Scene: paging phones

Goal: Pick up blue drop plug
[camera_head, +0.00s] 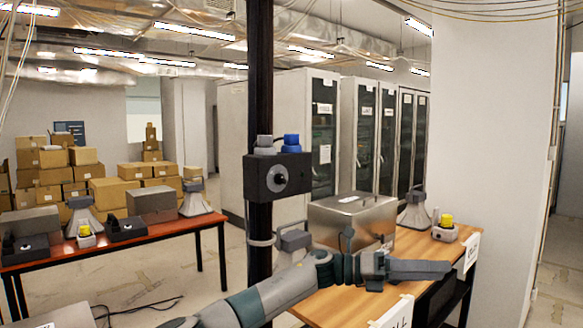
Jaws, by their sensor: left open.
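A blue plug (291,142) sits upright on top of a black box (277,176) fixed to a dark vertical pole, beside a grey plug (265,144). My left gripper (445,269) is over the wooden table at the right, with its fingers pointing right. It is open, and I see nothing held in it. In the picture it is well below and to the right of the blue plug, apart from it. The lower end of the blue plug is hard to make out. My right gripper is not in view.
The wooden table (330,309) holds a metal case (352,217), a grey horn-like device (415,210) and a yellow-topped item (446,226). A dark-legged table (160,233) with more devices stands left. A white pillar (497,120) rises at right.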

